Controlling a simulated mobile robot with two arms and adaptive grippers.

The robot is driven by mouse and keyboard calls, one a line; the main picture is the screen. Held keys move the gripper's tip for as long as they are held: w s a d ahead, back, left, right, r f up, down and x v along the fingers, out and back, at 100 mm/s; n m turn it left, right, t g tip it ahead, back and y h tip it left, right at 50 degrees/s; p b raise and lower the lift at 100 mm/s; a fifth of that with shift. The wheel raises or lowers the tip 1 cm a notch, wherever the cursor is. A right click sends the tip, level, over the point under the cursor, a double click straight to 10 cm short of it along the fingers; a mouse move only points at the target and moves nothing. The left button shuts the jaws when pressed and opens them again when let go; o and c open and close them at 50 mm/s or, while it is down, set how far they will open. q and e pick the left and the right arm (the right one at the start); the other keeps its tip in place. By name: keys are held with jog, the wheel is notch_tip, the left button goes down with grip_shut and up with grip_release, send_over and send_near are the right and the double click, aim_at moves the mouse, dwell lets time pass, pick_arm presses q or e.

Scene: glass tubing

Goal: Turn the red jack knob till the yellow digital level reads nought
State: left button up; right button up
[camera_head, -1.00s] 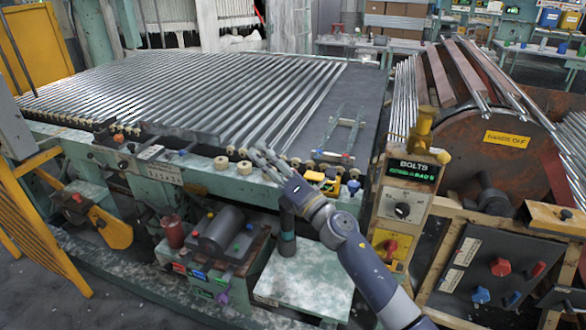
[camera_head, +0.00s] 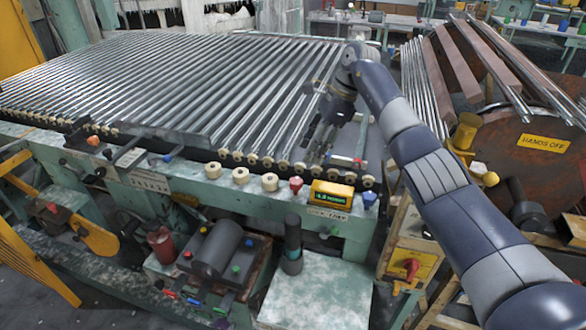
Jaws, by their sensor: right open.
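The yellow digital level (camera_head: 332,194) sits on the front rail of the glass tubing table. Its small dark screen shows lit digits, too small to read surely. The red jack knob (camera_head: 296,184) stands just left of the level, uncovered. A blue knob (camera_head: 369,199) stands just right of the level. My right gripper (camera_head: 318,138) hangs from the raised wrist with its fingers downward, over the right end of the tubes. It is open, apart from the knob and behind it in the view. My left gripper is out of view.
Several pale rollers (camera_head: 241,176) line the table's front edge left of the red knob. A rusty drum (camera_head: 530,150) with a "HANDS OFF" sign and a post with a red switch (camera_head: 411,268) stand at right.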

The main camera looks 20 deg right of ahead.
jog(key=p, duration=0.2)
send_over(297, 180)
jog(key=s+d, duration=0.1)
jog(key=d, duration=0.1)
notch_tip(297, 180, down, 4)
jog(key=x, duration=0.3)
jog(key=shift+w+f, duration=0.25)
jog(key=shift+w, duration=0.05)
jog(key=shift+x, duration=1)
jog(key=shift+d+f, duration=0.1)
jog(key=c, duration=0.7)
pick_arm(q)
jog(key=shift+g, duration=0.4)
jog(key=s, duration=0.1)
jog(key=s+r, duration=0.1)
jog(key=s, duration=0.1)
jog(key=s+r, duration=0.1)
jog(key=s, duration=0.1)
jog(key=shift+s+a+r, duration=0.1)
pick_arm(e)
jog(key=shift+c, duration=0.2)
